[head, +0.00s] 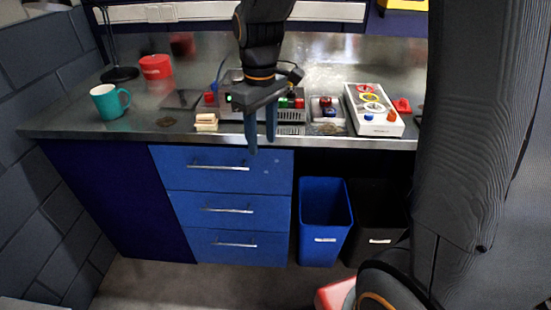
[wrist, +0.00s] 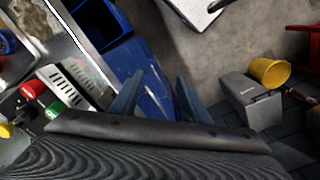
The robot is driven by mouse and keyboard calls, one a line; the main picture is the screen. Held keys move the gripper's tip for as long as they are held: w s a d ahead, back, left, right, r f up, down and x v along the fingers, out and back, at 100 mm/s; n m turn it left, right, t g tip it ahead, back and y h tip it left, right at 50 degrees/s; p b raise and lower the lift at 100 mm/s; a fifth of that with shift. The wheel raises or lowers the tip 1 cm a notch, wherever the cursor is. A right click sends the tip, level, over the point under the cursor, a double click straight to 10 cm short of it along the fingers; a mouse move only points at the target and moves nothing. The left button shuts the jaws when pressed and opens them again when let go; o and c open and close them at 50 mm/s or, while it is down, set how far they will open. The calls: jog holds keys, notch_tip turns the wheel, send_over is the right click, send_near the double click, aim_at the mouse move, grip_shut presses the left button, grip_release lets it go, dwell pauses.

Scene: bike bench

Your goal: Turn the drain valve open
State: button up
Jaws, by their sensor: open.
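My gripper (head: 261,143) is open and empty, with its two blue fingers pointing down at the front edge of the bench, over the blue drawers. In the wrist view its fingers (wrist: 158,88) are spread apart with nothing between them. I cannot pick out a drain valve with certainty in either view. A control box with red and green buttons (head: 291,103) stands on the bench just behind my gripper, which partly hides it. Its red button (wrist: 32,89) and green button (wrist: 54,110) show at the left of the wrist view.
The metal bench (head: 75,122) holds a teal mug (head: 109,102), a red container (head: 155,66), a small wooden stack (head: 206,122) and a white panel with coloured knobs (head: 374,108). Below are blue drawers (head: 270,215) and a blue bin (head: 326,215).

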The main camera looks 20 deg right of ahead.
jog(key=s+f, duration=0.1)
jog(key=s+d+f+m, duration=0.1)
jog(key=s+d+f+m+b, duration=0.1)
jog(key=s, duration=0.1)
jog(key=shift+s+d, duration=0.1)
jog(key=shift+d, duration=0.1)
jog(key=shift+f, duration=0.1)
jog(key=s+d+f+m, duration=0.3)
jog(key=s+m, duration=0.1)
jog(key=s, duration=0.4)
jog(key=shift+s+d+f, duration=0.2)
jog(key=shift+s+f, duration=0.15)
